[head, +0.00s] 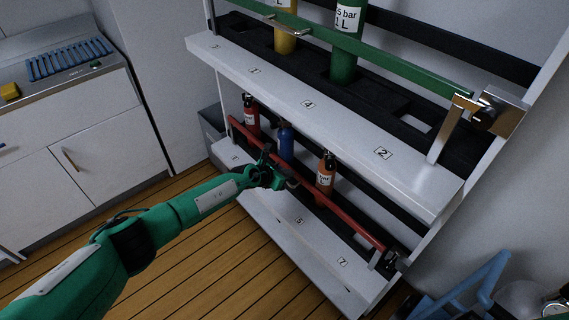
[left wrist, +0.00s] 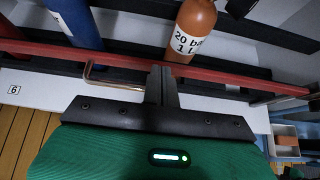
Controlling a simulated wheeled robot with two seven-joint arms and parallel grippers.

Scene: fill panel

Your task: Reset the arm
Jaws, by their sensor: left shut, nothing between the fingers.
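My left arm reaches in from the left in the head view. Its gripper (head: 284,180) is in front of the lower shelf's red bar (head: 335,210), near the blue and orange bottles. In the left wrist view the fingers (left wrist: 161,84) are together and empty, overlapping the red bar (left wrist: 225,76) in the picture; I cannot tell if they touch it. A copper-coloured handle (left wrist: 88,76) on the bar is just left of the fingers. My right gripper is not in view.
The lower shelf holds a red bottle (head: 251,117), a blue bottle (head: 286,141) and an orange bottle (head: 325,174). Above, a green bar (head: 400,68) crosses before yellow (head: 285,38) and green (head: 345,50) bottles. A counter (head: 75,120) stands left; wooden floor (head: 215,265) is clear.

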